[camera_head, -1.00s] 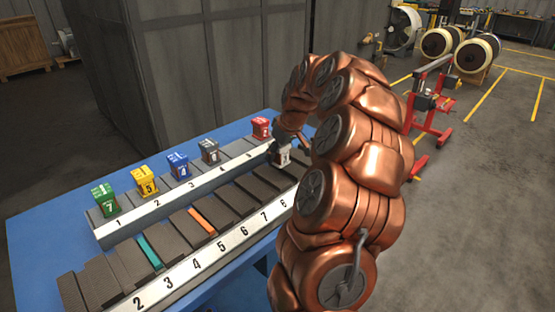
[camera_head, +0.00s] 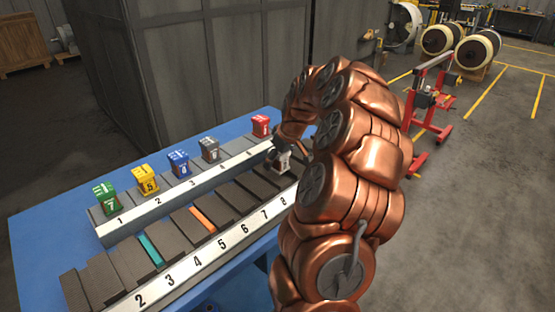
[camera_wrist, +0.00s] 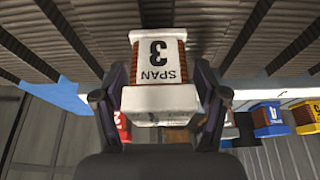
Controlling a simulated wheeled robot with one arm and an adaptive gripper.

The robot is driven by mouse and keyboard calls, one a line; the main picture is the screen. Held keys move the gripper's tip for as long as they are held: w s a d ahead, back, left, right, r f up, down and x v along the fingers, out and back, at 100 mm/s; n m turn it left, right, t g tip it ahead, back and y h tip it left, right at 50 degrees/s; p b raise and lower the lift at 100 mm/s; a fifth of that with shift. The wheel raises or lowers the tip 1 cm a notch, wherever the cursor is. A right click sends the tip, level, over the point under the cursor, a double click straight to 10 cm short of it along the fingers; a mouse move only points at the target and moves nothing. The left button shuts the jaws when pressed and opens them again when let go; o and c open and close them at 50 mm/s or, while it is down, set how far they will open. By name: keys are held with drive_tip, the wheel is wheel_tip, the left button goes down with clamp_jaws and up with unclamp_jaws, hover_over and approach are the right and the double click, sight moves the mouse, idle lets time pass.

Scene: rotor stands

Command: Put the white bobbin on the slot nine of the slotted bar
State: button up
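The white bobbin (camera_wrist: 158,98), with brown windings and the label "SPAN 3", is between the fingers of my gripper (camera_wrist: 160,112) in the wrist view. The fingers are closed on its sides. In the head view the white bobbin (camera_head: 284,163) shows small under my gripper (camera_head: 281,158), over the far right part of the slotted bar; whether it touches the bar I cannot tell. The slotted bar (camera_head: 215,249) has dark ribbed blocks and a white strip with numbers 2 to 8 readable. My arm hides the strip beyond 8, including any nine.
A rear rail (camera_head: 140,212) holds green (camera_head: 106,195), yellow (camera_head: 146,180), blue (camera_head: 178,163), grey (camera_head: 210,150) and red (camera_head: 261,126) bobbins. Teal (camera_head: 151,250) and orange (camera_head: 203,219) pieces lie in the slotted bar. The blue table (camera_head: 40,235) is bare at left.

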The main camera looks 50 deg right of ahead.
drive_tip(key=shift+r, duration=0.15)
drive_tip(key=b+v, duration=0.2)
drive_tip(key=v, duration=1)
drive_tip(key=s+a+f+n+g+y, duration=0.1)
drive_tip(key=s+a, duration=0.1)
drive_tip(key=a, duration=1.1)
drive_tip(key=s+a+f+n+g, duration=0.1)
drive_tip(key=s+a+g, duration=0.1)
drive_tip(key=a, duration=1.2)
drive_tip(key=s+a+f+g, duration=0.1)
drive_tip(key=s+a+f, duration=0.2)
drive_tip(key=s, duration=0.4)
drive_tip(key=s+a+f+m+g, duration=0.1)
drive_tip(key=s+a+f, duration=0.2)
drive_tip(key=s, duration=0.4)
drive_tip(key=s+a+f+g+h, duration=0.1)
drive_tip(key=s+a+f, duration=0.2)
drive_tip(key=s, duration=0.4)
drive_tip(key=shift+s+a+m, duration=0.25)
drive_tip(key=shift+a+m, duration=0.15)
drive_tip(key=shift+a, duration=0.3)
